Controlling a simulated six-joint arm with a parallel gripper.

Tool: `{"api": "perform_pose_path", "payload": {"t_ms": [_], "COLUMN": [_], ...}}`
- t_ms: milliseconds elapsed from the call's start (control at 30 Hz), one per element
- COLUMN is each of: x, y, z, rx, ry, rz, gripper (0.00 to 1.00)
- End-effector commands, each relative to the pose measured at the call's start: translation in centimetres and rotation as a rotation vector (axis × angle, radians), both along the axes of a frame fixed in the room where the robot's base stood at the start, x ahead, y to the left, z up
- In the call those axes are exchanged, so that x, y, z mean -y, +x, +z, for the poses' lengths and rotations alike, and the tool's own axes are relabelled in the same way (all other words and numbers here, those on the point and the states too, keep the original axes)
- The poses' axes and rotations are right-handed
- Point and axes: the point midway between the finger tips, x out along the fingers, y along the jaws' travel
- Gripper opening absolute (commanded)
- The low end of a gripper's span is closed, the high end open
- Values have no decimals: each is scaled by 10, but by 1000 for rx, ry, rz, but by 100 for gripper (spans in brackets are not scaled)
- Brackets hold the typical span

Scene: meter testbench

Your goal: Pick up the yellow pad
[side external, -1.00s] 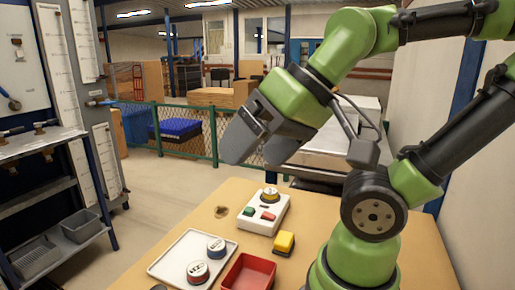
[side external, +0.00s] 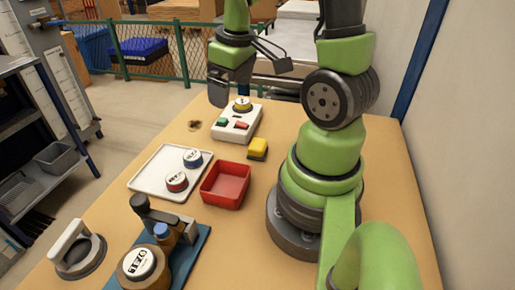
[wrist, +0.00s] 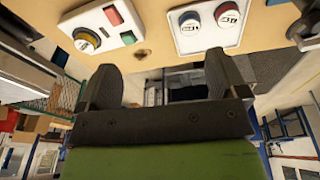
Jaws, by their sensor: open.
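The yellow pad (side external: 258,146) is a small yellow block on a dark base. It sits on the table between the white box and my arm's base, and I do not find it in the wrist view. My gripper (side external: 218,101) points down above the far side of the table, behind and left of the pad and apart from it. In the wrist view my gripper (wrist: 161,76) shows two spread fingers with nothing between them.
A white box (side external: 224,130) with buttons and a yellow-ringed dial stands beside the pad. A red tray (side external: 206,201) and a white tray (side external: 146,180) with two round meters lie nearer. A blue-based fixture (side external: 193,255) and a handled disc (side external: 80,253) are in front.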

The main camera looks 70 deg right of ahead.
Motion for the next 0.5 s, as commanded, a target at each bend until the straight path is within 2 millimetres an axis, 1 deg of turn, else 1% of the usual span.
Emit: {"api": "perform_pose_path", "payload": {"t_ms": [33,100,200,333,500], "x": [13,25,37,44,45], "y": [-7,-15,-25,-34,-36], "z": [-19,-39,-61,-77,-95], "rx": [-53,-99,-145,-173,-182], "ry": [12,23,43,60,67], "rz": [14,48,88,121,132], "gripper": [92,92,92,92,92]}}
